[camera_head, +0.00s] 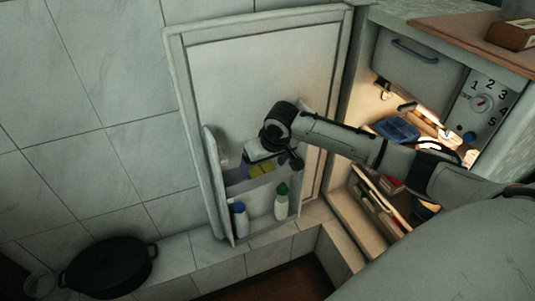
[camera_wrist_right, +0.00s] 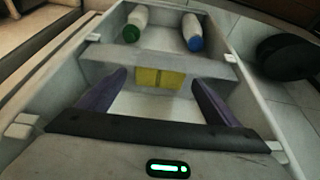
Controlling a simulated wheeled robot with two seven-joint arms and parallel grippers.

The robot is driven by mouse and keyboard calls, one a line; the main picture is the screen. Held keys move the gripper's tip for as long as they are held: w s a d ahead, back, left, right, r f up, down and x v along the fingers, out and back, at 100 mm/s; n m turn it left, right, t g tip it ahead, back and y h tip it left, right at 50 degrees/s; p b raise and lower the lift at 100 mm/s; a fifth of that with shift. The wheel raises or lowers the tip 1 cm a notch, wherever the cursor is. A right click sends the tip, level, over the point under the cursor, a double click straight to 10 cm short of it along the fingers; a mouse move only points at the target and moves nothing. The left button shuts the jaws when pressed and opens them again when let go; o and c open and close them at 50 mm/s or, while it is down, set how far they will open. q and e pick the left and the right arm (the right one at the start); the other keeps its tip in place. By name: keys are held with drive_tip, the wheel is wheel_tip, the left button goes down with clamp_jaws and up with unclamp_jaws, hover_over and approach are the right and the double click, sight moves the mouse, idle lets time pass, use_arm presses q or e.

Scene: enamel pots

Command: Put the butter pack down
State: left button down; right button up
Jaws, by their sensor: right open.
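The yellow butter pack (camera_head: 262,169) is in the upper shelf of the open fridge door (camera_head: 265,65). In the wrist view the butter pack (camera_wrist_right: 160,78) rests by the shelf's inner wall, between the lines of the fingers and just beyond their tips. My right gripper (camera_wrist_right: 160,90) is open, its two dark fingers apart with nothing between them. In the head view my right gripper (camera_head: 260,160) reaches down into the door shelf, and its fingertips are hard to make out. My left gripper is not in view.
A green-capped bottle (camera_head: 281,203) and a blue-capped bottle (camera_head: 240,220) stand in the lower door shelf. A black pot (camera_head: 108,266) sits on the tiled ledge at left. The lit fridge interior, with a blue container (camera_head: 397,130), lies right of the door.

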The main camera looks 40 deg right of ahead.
drive_tip(key=d+p+v, duration=0.1)
drive_tip(key=v, duration=0.8)
drive_tip(key=s+a+f+n+t+y, duration=0.1)
drive_tip(key=s+a+f+n+y, duration=0.1)
drive_tip(key=s+a+f, duration=0.45)
drive_tip(key=s+a+f+n+t+y, duration=0.1)
drive_tip(key=s+a+f+n+y, duration=0.15)
drive_tip(key=a+f, duration=0.75)
drive_tip(key=s+a+f+t, duration=0.2)
drive_tip(key=s+a, duration=0.2)
drive_tip(key=s, duration=0.9)
drive_tip(key=shift+s+h, duration=0.35)
drive_tip(key=shift+h, duration=0.1)
drive_tip(key=shift+f, duration=0.15)
